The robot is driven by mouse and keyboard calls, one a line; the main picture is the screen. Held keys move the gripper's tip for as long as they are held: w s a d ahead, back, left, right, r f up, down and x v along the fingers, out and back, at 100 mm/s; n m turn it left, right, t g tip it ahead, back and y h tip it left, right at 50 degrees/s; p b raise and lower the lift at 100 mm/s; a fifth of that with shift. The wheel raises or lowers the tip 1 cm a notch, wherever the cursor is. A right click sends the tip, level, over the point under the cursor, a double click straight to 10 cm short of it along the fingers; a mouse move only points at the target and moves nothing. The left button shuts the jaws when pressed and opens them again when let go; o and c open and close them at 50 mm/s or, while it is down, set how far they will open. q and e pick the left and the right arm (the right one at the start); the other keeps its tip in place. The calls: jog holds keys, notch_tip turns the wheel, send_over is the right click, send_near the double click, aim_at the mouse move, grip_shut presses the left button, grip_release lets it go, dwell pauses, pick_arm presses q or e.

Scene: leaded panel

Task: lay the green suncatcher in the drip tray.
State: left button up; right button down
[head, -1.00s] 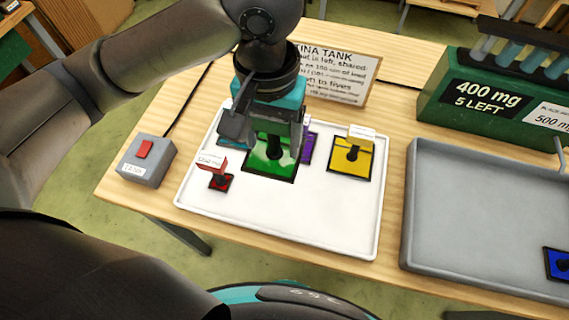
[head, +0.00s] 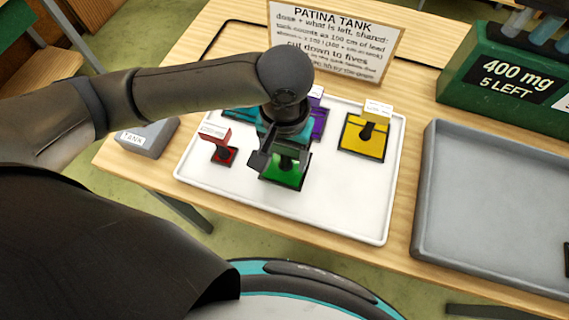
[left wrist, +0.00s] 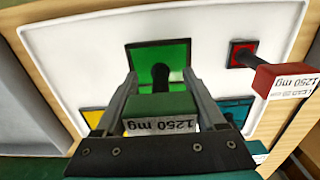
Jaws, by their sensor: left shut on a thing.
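The green suncatcher (head: 285,177) is a dark-edged green square with a black knob. It shows below my left gripper (head: 280,160) in the head view, over the white tray (head: 340,208). In the left wrist view, the green suncatcher (left wrist: 180,52) lies beyond the fingers of my left gripper (left wrist: 158,85), which are shut on it. Its green tag reading 1250 mg (left wrist: 160,112) shows between them. Whether its pane touches the white tray is unclear. A grey tray (head: 470,220) stands at the right; no label marks either tray as the drip tray. My right gripper is out of view.
On the white tray are a red piece (head: 224,156), a yellow one (head: 365,138), a purple one (head: 319,124) and a teal one (head: 238,114). A Patina Tank sign (head: 335,45), a green rack (head: 500,75) and a grey box (head: 145,138) stand around. The grey tray's visible middle is clear.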

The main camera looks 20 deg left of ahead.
aim_at(285, 168)
pick_arm(q)
notch_tip(285, 168, down, 4)
jog(key=shift+b, duration=0.5)
jog(key=o, duration=1.6)
jog(key=shift+c, duration=0.2)
notch_tip(285, 168, up, 12)
jog(key=p, duration=0.3)
jog(key=shift+r, duration=0.1)
